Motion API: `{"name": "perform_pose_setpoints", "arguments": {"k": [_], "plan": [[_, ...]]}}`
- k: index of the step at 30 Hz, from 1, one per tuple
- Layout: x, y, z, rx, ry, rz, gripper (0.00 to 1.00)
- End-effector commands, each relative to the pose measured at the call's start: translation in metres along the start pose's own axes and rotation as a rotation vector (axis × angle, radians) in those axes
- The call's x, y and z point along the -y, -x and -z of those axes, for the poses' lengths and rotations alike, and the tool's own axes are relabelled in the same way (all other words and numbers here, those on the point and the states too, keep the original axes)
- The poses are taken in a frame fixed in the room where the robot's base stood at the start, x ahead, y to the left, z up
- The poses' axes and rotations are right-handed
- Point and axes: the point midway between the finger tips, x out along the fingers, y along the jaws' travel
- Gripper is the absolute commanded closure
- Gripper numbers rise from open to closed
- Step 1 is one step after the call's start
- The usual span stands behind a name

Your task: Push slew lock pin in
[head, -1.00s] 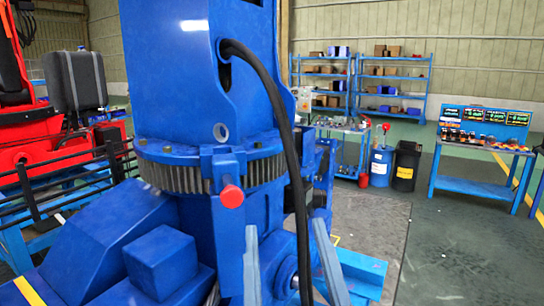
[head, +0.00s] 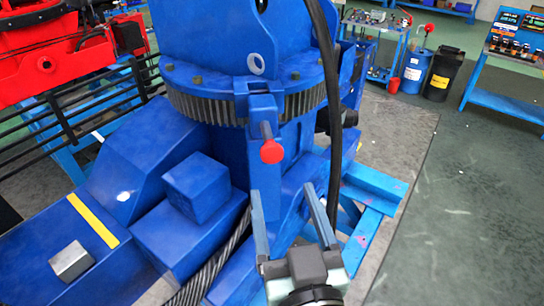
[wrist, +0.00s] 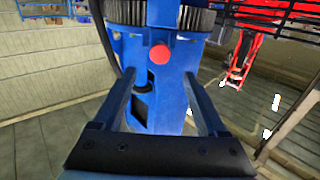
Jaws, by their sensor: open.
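The slew lock pin (head: 271,151) has a red round head on a grey shaft. It sticks out of a blue bracket (head: 262,104) just below the toothed slew ring (head: 205,108) of the blue crane. Its red head also shows in the wrist view (wrist: 159,54), ahead of the fingers and a little above their tips. My gripper (head: 284,196) is open and empty, its two blue fingers spread apart, below and slightly right of the pin in the head view. It also shows in the wrist view (wrist: 161,88). Nothing touches the pin head.
A black hose (head: 333,120) hangs down right of the pin. Blue crane boxes (head: 198,186) stand at left, with a twisted cable (head: 212,262) below. A red machine (head: 75,65) and black railing are at far left. Open floor (head: 470,210) lies at right.

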Motion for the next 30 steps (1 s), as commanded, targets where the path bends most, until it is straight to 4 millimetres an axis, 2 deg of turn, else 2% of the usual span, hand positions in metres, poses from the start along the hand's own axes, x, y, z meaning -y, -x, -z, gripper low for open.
{"name": "perform_pose_setpoints", "arguments": {"k": [12, 26, 30], "plan": [[0.0, -0.033, -0.005, -0.005, 0.002, 0.001, 0.25], [0.0, -0.054, -0.004, -0.005, 0.003, -0.001, 0.25], [0.001, -0.078, 0.003, 0.005, -0.002, 0.0, 0.25]]}}
